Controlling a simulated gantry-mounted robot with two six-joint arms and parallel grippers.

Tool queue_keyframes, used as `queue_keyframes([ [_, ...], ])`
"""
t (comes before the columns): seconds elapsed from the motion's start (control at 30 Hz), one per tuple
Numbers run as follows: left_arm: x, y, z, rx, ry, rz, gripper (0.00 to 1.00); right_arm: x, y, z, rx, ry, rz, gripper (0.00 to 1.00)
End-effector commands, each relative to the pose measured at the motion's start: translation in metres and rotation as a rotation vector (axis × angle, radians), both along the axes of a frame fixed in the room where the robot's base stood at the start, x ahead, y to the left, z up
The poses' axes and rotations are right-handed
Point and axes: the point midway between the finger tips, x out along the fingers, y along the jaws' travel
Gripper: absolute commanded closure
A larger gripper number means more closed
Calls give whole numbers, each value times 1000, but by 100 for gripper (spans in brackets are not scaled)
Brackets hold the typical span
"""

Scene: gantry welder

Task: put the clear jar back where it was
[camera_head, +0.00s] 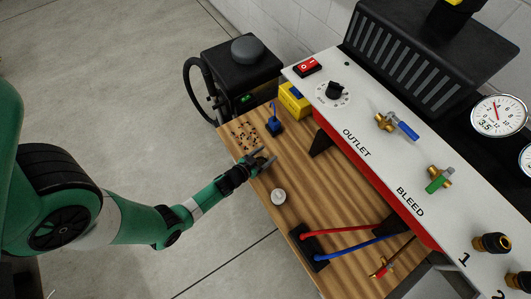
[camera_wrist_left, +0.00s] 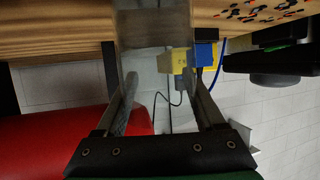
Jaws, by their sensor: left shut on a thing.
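My left gripper (camera_head: 262,163) is over the wooden bench top near its left edge. In the left wrist view its two fingers (camera_wrist_left: 160,95) are closed on the sides of a see-through thing, the clear jar (camera_wrist_left: 145,45), which stands out only faintly against the bench and wall behind it. In the head view the jar is too small and clear to make out well at the fingertips. I cannot tell whether its base touches the bench. A small round pale grey disc (camera_head: 278,197) lies on the bench, just nearer than the gripper. My right gripper is not in view.
Small dark and orange bits (camera_head: 243,134) lie scattered beyond the gripper, beside a blue block (camera_head: 274,127) and a yellow box (camera_head: 294,99). The white panel (camera_head: 372,137) stands along the right. Red and blue hoses (camera_head: 345,242) cross the near bench.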

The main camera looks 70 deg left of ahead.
Motion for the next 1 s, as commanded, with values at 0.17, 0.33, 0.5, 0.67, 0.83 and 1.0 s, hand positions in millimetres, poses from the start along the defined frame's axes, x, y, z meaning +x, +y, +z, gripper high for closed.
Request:
queue_keyframes([
  [0.17, 0, 0, -10, 1, 0, 0, 96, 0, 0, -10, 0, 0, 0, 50],
  [0.33, 0, 0, -12, 0, 1, 0, 96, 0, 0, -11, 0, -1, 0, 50],
  [0.5, 0, 0, -11, 0, 1, 0, 4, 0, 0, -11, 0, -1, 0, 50],
  [0.67, 0, 0, -11, 0, 1, 0, 0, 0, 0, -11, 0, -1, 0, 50],
  [0.83, -2, -1, -7, -1, 2, 0, 0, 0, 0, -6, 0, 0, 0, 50],
  [1.0, -26, -13, 7, -3, 3, 0, 0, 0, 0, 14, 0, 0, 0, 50],
])
